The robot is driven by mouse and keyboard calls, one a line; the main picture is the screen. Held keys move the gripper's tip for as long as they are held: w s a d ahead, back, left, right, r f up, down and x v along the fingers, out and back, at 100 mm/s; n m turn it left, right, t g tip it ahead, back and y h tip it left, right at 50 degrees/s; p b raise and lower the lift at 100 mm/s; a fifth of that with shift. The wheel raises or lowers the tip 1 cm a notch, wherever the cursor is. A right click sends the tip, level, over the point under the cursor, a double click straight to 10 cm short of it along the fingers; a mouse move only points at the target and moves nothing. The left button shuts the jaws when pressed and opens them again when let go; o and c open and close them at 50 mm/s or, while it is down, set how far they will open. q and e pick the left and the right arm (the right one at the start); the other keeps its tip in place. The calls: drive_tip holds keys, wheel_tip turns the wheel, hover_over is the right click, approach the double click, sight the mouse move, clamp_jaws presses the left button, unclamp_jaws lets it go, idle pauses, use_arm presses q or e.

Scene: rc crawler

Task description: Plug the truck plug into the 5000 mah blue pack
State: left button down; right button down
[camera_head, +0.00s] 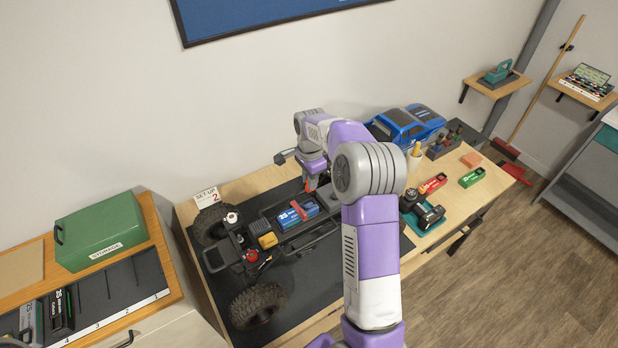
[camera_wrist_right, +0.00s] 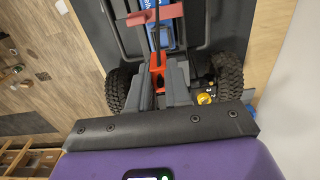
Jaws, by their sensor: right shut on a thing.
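The truck chassis (camera_head: 285,232) lies on a dark mat with its body off. A blue pack (camera_head: 302,211) with a red strap (camera_head: 298,210) over it sits in the chassis; it also shows in the right wrist view (camera_wrist_right: 166,36). My right gripper (camera_head: 311,184) is at the far end of the chassis, beyond the blue pack. In the right wrist view, its grey fingers (camera_wrist_right: 160,84) are shut on a small orange-red piece, apparently the truck plug (camera_wrist_right: 157,70). A dark lead runs from it toward the strap. The pack's own connector cannot be made out. My left gripper is not in view.
A blue truck body (camera_head: 408,124) stands at the back of the bench. A red pack (camera_head: 433,183), a green pack (camera_head: 472,177) and a teal-and-black device (camera_head: 428,216) lie at right. A green storage box (camera_head: 101,231) stands on the left cabinet. My right arm hides part of the bench.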

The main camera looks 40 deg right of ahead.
drive_tip(key=shift+w+f, duration=0.15)
drive_tip(key=shift+w, duration=0.05)
drive_tip(key=shift+a+f+b, duration=0.1)
drive_tip(key=shift+f+b, duration=1.55)
drive_tip(key=shift+f, duration=1.15)
drive_tip(key=shift+p, duration=0.35)
drive_tip(key=shift+f+b, duration=0.8)
drive_tip(key=shift+f, duration=0.35)
drive_tip(key=c, duration=1)
unclamp_jaws()
drive_tip(key=shift+r+p, duration=0.3)
drive_tip(key=shift+r, duration=3.5)
